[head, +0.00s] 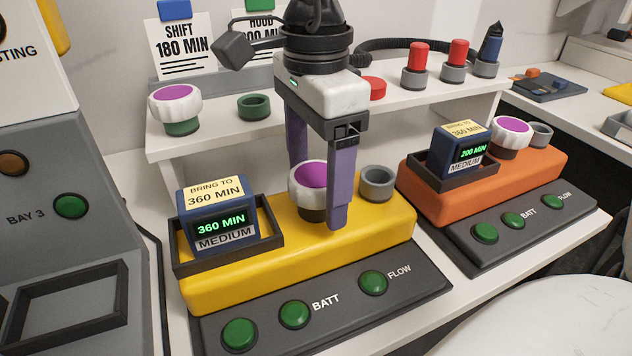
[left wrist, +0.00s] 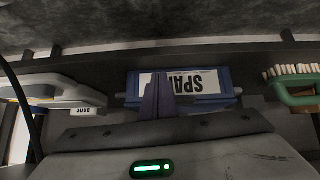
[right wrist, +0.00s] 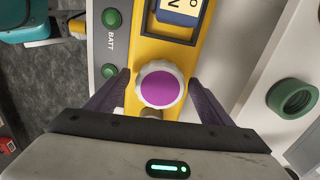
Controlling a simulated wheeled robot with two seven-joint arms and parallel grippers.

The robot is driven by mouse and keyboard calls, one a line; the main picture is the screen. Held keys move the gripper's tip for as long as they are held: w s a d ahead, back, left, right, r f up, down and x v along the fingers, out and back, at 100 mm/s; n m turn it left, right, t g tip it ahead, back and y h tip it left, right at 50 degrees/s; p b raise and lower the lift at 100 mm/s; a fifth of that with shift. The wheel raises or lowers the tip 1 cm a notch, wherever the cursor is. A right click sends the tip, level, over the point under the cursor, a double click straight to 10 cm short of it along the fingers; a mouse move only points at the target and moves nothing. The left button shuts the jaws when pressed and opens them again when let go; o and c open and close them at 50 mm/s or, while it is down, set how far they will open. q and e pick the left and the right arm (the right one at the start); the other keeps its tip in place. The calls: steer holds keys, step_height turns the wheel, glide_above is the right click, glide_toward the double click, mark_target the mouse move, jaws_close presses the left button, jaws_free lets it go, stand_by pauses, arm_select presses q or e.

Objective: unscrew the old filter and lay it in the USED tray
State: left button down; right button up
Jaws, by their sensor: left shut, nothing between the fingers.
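A filter with a white ribbed rim and purple top (head: 311,176) sits upright on the yellow unit (head: 270,270); it also shows in the right wrist view (right wrist: 160,88). My right gripper (head: 319,202) is open, pointing down, with one finger on each side of this filter. In the right wrist view gaps show between the fingers and the rim. My left gripper (left wrist: 157,97) is shut and empty, seen only in the left wrist view, in front of a blue bin with a "SPA..." label (left wrist: 190,85). I see no tray marked USED.
An empty grey socket (head: 377,182) stands beside the filter. A blue display box (head: 215,215) sits in a dark holder on the yellow unit. Similar purple-topped filters are on the shelf (head: 175,105) and the orange unit (head: 511,135). An empty dark frame (head: 65,310) lies at lower left.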

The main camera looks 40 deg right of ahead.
arm_select(q)
steer(key=shift+f, duration=0.1)
arm_select(e)
steer(key=shift+f+m+b, duration=0.2)
steer(key=shift+m+b, duration=0.35)
steer(key=shift+m, duration=0.05)
steer(key=shift+d+m+b, duration=0.1)
steer(key=shift+m+b, duration=0.4)
steer(key=shift+m, duration=0.4)
steer(key=m+b, duration=0.2)
steer(key=m, duration=0.3)
steer(key=shift+m, duration=0.4)
steer(key=m, duration=0.3)
steer(key=shift+r+b, duration=0.1)
steer(key=shift+b, duration=0.3)
steer(key=m, duration=0.3)
steer(key=m+b, duration=0.1)
steer(key=m, duration=0.3)
steer(key=shift+m, duration=0.4)
arm_select(q)
steer(key=shift+s+d+f, duration=0.1)
steer(key=shift+d+f, duration=0.05)
steer(key=shift+f, duration=1.55)
arm_select(e)
steer(key=shift+r+m, duration=0.1)
steer(key=shift+m, duration=1)
steer(key=shift+c, duration=0.3)
